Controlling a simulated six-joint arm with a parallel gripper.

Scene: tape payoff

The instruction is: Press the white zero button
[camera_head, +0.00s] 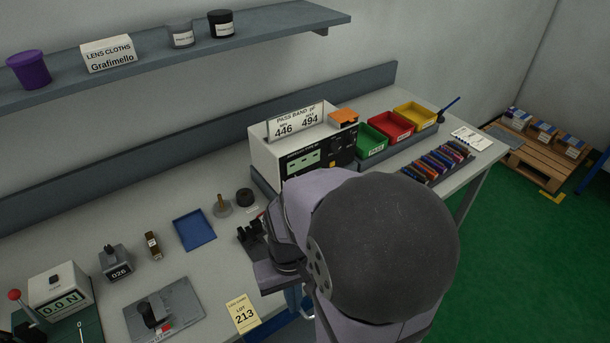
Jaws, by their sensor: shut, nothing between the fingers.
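A white force gauge (56,290) with a green display reading 0.0 N stands at the lower left. A small white mark like a 0 (81,326) shows on the dark green base in front of it, at the bottom edge. I cannot tell whether this mark is the white zero button or a label. My gripper (247,233) is shut and empty, in the middle of the bench, well to the right of the gauge. It is near the blue tray and the round black piece. My arm hides part of the bench front.
A red-knobbed lever (15,295) stands left of the gauge. A shelf (270,30) overhangs the back.

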